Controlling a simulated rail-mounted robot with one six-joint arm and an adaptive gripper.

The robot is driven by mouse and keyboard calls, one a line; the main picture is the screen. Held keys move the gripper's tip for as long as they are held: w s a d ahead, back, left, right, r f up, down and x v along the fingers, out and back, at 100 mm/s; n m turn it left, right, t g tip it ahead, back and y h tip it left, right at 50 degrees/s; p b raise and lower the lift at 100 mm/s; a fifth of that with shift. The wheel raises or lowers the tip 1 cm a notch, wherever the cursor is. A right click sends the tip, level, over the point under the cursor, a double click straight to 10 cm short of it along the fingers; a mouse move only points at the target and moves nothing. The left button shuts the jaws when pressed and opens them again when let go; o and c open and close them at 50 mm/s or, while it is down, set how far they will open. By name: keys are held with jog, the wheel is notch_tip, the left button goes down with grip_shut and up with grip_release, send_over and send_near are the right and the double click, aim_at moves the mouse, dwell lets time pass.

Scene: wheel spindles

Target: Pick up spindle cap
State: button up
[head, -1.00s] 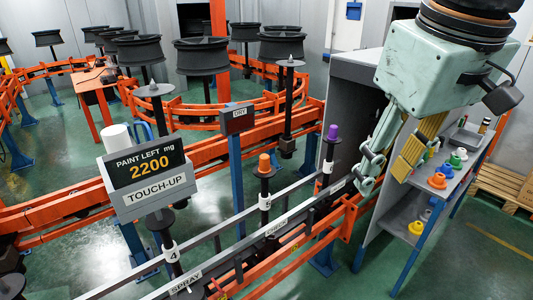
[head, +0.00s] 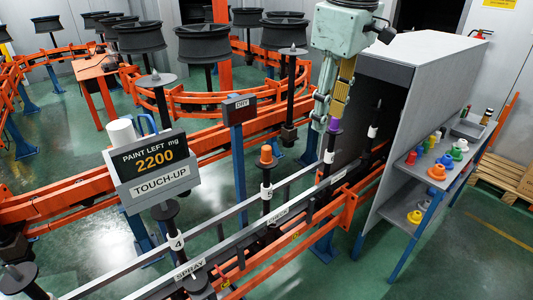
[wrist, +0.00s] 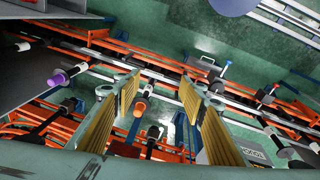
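A purple spindle cap (head: 334,126) sits on an upright spindle beside the grey booth; it shows at the left in the wrist view (wrist: 57,79). An orange cap (head: 266,154) sits on spindle 5; it shows in the wrist view (wrist: 142,105) between my fingers, farther below. My gripper (head: 328,116) hangs fingers down, open and empty. In the head view its tips overlap the purple cap's place, but the wrist view shows that cap outside the fingers.
The grey booth (head: 425,75) stands right of my gripper. Orange rails (head: 70,205) and the grey conveyor bars run below. A "TOUCH-UP" sign (head: 155,175) and a "DRY" sign (head: 239,104) stand on the left. Black wheels (head: 203,48) on spindles stand behind.

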jog(key=w+a+f+n+p, duration=0.1)
jog(key=w+a+f+n, duration=0.1)
jog(key=w+a, duration=0.35)
jog(key=w+a+f+n+p, duration=0.1)
jog(key=w+a+f+n, duration=0.15)
jog(key=w, duration=0.55)
jog(key=n+g+p, duration=0.2)
jog(key=n, duration=0.3)
send_over(265, 147)
notch_tip(265, 147, down, 10)
jog(key=shift+f, duration=0.2)
jog(key=shift+w+f, duration=0.1)
jog(key=shift+f, duration=0.05)
jog(key=shift+f, duration=4.15)
jog(key=shift+f, duration=0.15)
jog(key=shift+a+f, duration=0.1)
jog(key=shift+f, duration=2.35)
jog(key=c, duration=0.9)
